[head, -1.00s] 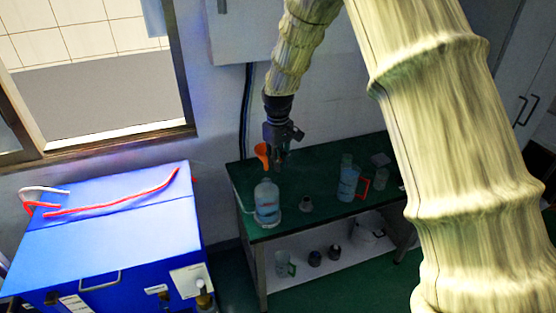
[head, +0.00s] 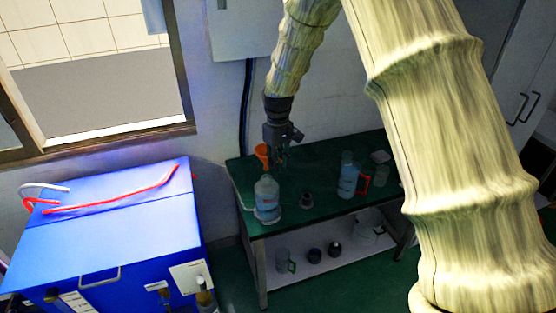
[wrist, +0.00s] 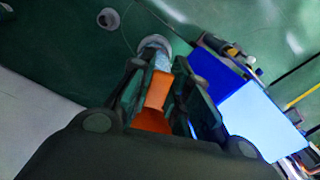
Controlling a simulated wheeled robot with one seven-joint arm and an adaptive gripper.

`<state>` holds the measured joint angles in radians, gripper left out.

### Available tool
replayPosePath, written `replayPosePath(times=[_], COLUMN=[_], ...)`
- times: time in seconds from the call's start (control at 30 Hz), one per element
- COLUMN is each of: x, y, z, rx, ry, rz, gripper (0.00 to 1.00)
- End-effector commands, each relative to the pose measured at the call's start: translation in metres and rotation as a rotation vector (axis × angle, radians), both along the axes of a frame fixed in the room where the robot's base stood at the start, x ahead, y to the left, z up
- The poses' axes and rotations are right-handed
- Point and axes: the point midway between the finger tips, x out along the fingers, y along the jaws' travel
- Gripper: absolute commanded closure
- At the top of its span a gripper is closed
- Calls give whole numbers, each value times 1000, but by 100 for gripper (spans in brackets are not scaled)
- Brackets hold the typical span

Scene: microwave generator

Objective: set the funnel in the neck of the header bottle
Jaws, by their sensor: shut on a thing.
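The orange funnel (head: 262,152) is held by my gripper (head: 280,160) above the far left part of the green table. In the wrist view the funnel (wrist: 155,98) lies between the two fingers (wrist: 160,95), and my gripper is shut on it. The header bottle (head: 267,200), clear with a pale label, stands upright on the table near its left edge, below the gripper. In the wrist view the bottle (wrist: 157,47) shows just beyond the funnel, partly hidden by it. I cannot tell whether the funnel touches the neck.
A blue cabinet (head: 110,230) with red tubing stands at the left. On the green table (head: 315,160) are a small dark-capped item (head: 306,199), another labelled bottle (head: 347,180) and a red-handled item (head: 363,186). Several small containers sit on the lower shelf (head: 300,268).

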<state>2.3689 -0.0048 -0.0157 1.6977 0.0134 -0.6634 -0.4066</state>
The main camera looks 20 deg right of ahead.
Motion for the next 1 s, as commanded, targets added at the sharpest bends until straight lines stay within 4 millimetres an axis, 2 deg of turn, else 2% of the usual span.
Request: replayPosePath(times=[1.0], x=[1], y=[0], z=[-20], rx=[0], ry=[0], rz=[0], gripper=[100])
